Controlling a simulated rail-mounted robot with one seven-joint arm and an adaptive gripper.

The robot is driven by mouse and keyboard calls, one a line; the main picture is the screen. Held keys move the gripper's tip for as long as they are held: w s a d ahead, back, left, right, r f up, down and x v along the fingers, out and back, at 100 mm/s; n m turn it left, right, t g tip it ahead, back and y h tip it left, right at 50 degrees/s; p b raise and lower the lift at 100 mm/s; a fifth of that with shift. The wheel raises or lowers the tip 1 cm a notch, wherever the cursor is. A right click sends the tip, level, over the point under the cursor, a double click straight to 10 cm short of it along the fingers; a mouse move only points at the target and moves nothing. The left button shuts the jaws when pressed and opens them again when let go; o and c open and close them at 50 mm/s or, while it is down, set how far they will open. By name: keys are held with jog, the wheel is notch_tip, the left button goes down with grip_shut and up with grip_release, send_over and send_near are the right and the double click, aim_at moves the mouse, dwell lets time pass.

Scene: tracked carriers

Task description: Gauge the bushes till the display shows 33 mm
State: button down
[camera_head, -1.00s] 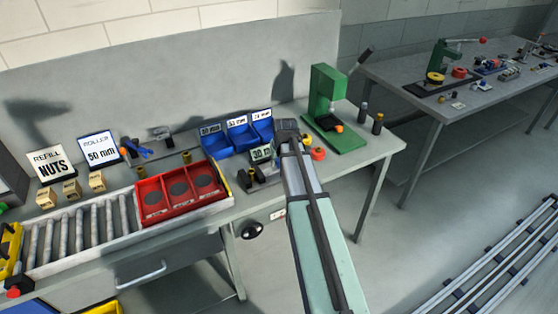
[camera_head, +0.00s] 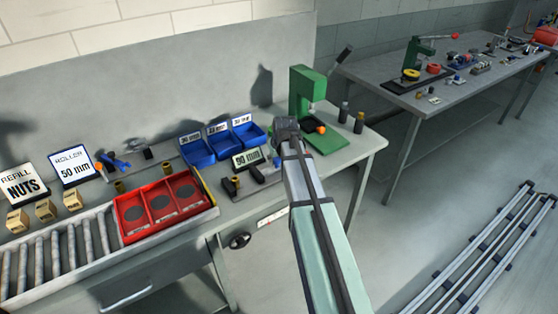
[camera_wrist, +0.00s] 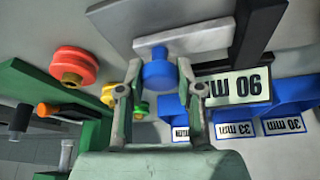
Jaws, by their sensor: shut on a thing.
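A blue round knob (camera_wrist: 158,70) sits on a pale metal bar of the gauge. My gripper (camera_wrist: 155,82) is shut on this knob, with one finger at each side. Small dark and brass bushes (camera_head: 230,187) stand at the front left of the display.
Blue bins (camera_head: 220,142) with mm labels stand behind the display. A red three-part tray (camera_head: 160,205) and roller conveyor are at left. A green press (camera_head: 305,100) stands close at right. In the wrist view, a red round part (camera_wrist: 73,65) is left of my fingers.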

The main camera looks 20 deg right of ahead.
jog(key=c, duration=0.7)
grip_release()
jog(key=shift+w+d, duration=0.1)
jog(key=shift+d, duration=0.25)
jog(key=shift+c, duration=0.2)
jog(key=shift+a, duration=0.1)
jog(key=shift+s+r, duration=0.3)
jog(key=shift+r, duration=0.25)
jog(key=v, duration=1.1)
jog(key=shift+w, duration=0.1)
